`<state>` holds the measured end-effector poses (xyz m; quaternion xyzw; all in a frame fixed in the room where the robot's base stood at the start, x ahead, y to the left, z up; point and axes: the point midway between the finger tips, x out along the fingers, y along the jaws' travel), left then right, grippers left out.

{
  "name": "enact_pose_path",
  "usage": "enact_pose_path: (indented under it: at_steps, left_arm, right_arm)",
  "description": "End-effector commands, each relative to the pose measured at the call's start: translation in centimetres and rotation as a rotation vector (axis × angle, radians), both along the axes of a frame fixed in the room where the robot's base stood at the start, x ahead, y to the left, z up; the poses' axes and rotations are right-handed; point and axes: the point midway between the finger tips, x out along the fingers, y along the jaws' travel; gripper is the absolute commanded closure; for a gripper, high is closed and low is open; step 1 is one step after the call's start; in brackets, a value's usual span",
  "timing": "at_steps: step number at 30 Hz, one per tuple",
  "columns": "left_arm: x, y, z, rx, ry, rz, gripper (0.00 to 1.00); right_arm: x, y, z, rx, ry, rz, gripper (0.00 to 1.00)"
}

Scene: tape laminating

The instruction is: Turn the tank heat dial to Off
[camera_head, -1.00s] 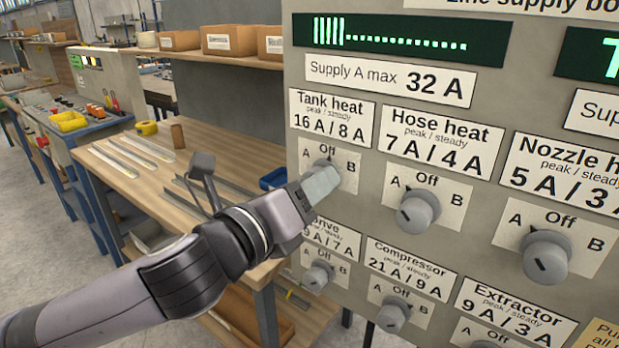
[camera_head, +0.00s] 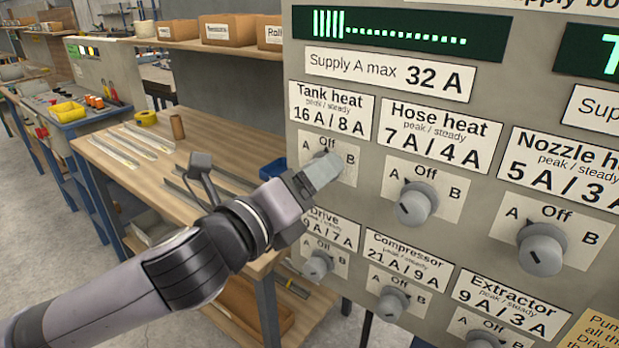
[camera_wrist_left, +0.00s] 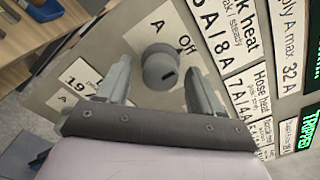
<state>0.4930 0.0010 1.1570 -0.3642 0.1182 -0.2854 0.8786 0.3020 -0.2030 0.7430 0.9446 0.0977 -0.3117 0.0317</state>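The tank heat dial (camera_wrist_left: 160,66) is a round grey knob on the panel, under the "Tank heat 16 A / 8 A" label, with A, Off and B around it. In the head view, my left gripper (camera_head: 322,172) is in front of it and hides most of it. In the left wrist view, the two fingers of my left gripper (camera_wrist_left: 158,88) are apart, with the knob between and just beyond their tips. No contact shows. A dark slot is visible on the knob face, but I cannot tell surely which mark it points to. My right gripper is not in view.
The hose heat dial (camera_head: 413,203) and nozzle heat dial (camera_head: 541,248) are to the right. The drive dial (camera_head: 318,265) and compressor dial (camera_head: 392,303) are below. A wooden workbench (camera_head: 230,150) with metal strips stands left of the panel.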

Motion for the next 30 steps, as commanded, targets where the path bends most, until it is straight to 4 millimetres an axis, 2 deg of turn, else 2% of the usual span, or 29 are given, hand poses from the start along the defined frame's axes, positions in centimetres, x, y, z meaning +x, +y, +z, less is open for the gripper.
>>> enact_pose_path:
  at_steps: [11, 22, 30]
  left_arm:
    - [-0.5, 0.4, -0.1, 0.0, -0.001, -0.001, 0.35]
    - [-4.4, 3.2, -0.1, 0.002, -0.001, 0.0, 0.35]
    - [-5.8, 4.2, 0.0, 0.0, 0.0, 0.0, 0.35]
  right_arm:
    - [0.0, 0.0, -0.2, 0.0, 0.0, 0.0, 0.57]
    - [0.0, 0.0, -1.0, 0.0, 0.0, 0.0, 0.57]
    - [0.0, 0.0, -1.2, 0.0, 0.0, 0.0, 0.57]
